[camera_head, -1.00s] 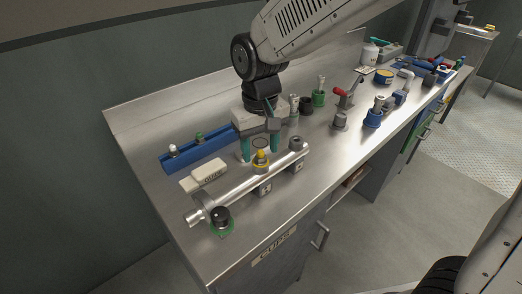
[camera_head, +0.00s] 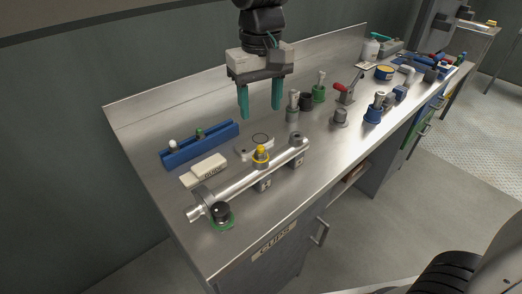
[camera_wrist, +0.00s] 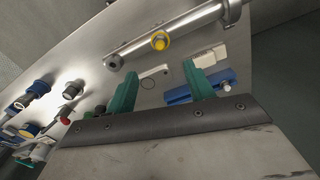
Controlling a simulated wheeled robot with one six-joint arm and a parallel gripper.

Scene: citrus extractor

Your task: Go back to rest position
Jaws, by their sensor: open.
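My gripper (camera_head: 261,100) is open and empty, with its two green fingers pointing down. It is raised above the steel bench (camera_head: 320,155), over the back part near the left end. Below it and nearer the front lies a silver tube assembly (camera_head: 235,188) with a yellow-topped fitting (camera_head: 261,155) at its middle. In the wrist view the fingers (camera_wrist: 164,85) show apart with nothing between them; the tube (camera_wrist: 165,37) and yellow fitting (camera_wrist: 160,41) lie beyond them.
A blue rack (camera_head: 200,147) and a white labelled block (camera_head: 204,171) lie left of my gripper. A black knob on a green base (camera_head: 221,214) is at the tube's near end. Several fittings, including a red-handled lever (camera_head: 346,88), stand to the right. The air around my gripper is clear.

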